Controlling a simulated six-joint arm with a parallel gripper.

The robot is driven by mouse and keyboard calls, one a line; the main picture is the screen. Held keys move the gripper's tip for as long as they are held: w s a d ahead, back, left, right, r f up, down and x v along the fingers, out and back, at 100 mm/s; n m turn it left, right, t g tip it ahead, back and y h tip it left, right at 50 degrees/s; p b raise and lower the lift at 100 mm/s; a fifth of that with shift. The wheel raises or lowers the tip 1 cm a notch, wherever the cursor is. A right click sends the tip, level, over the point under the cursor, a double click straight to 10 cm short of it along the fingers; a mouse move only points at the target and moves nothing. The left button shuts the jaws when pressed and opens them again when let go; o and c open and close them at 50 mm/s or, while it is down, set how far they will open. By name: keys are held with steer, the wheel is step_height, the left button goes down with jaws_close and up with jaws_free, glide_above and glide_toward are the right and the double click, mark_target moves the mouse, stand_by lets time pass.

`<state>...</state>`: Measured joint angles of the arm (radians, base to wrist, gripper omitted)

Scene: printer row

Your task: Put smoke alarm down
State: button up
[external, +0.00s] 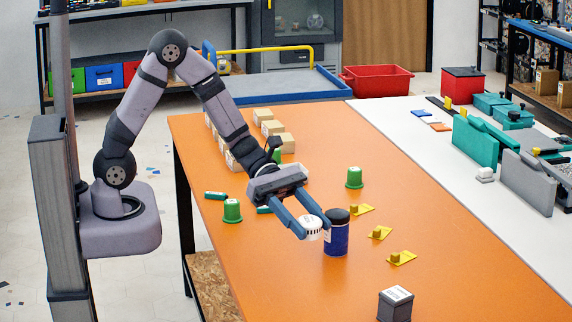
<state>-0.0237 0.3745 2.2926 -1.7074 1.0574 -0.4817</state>
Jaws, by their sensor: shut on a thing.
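The smoke alarm (312,228) is a small white round thing with dark slots in its side. My gripper (314,226) is shut on it, with one blue finger on each side. It is held over the orange table (460,265), just left of a dark blue cylinder with a black lid (336,236). I cannot tell whether the alarm touches the table or the cylinder. The right finger overlaps the cylinder in this view.
Yellow pieces (380,233) lie to the right. A dark grey box (395,304) stands at the front. Cardboard boxes (273,128) stand at the back left.

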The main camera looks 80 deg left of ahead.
mark_target(308, 218)
step_height(308, 218, up, 4)
steer(key=shift+r, duration=0.25)
steer(key=w+a+f+n+t+y+b, duration=0.1)
steer(key=w+a+n+t+b, duration=0.2)
steer(key=a, duration=0.4)
steer(key=w+a+y+b, duration=0.1)
steer(key=w+a+b, duration=0.2)
steer(key=w+a, duration=0.3)
steer(key=w+a+f+n+t+y+b, duration=0.1)
steer(key=w+a+n+t+y+b, duration=0.15)
steer(key=a, duration=0.55)
steer(key=a+r+n+t+y+b, duration=0.1)
steer(key=a+n+t+y+b, duration=0.35)
steer(key=a, duration=1.55)
steer(key=shift+w+f+g+h+b, duration=0.15)
steer(key=shift+f+g+b, duration=0.25)
steer(key=shift+f, duration=2)
steer(key=shift+s+f+g+h+b, duration=0.1)
steer(key=shift+f+g+b, duration=0.3)
steer(key=shift+f, duration=1.95)
steer(key=shift+w+f+g+h+b, duration=0.15)
steer(key=shift+f+b, duration=0.4)
steer(key=shift+f, duration=1.85)
steer(key=shift+f, duration=0.15)
